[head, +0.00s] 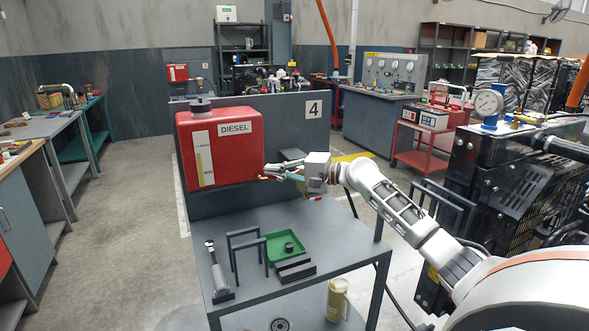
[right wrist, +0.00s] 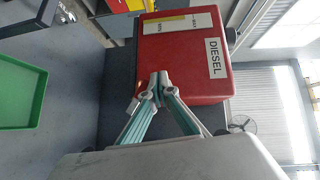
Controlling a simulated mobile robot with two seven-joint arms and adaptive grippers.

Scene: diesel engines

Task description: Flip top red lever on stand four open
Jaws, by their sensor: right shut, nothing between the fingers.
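Stand four carries the number 4 plate (head: 314,109) on its dark back panel. A red diesel tank (head: 222,145) is mounted on that panel and fills the upper middle of the right wrist view (right wrist: 183,60). My right gripper (head: 270,171) is at the tank's lower right side. Its fingertips meet in front of the tank in the right wrist view (right wrist: 158,84), shut and empty. A small orange-red piece (head: 264,178) shows just beside the fingertips; I cannot tell whether it is the lever or whether they touch. Another small red piece (head: 318,198) shows below my gripper. My left gripper is out of view.
The stand's grey table (head: 340,240) holds a green tray (head: 286,258), a dark handle frame (head: 247,245) and a wrench-like tool (head: 217,270). A yellowish jug (head: 337,300) stands on the lower shelf. A black engine unit (head: 515,170) stands close on the right.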

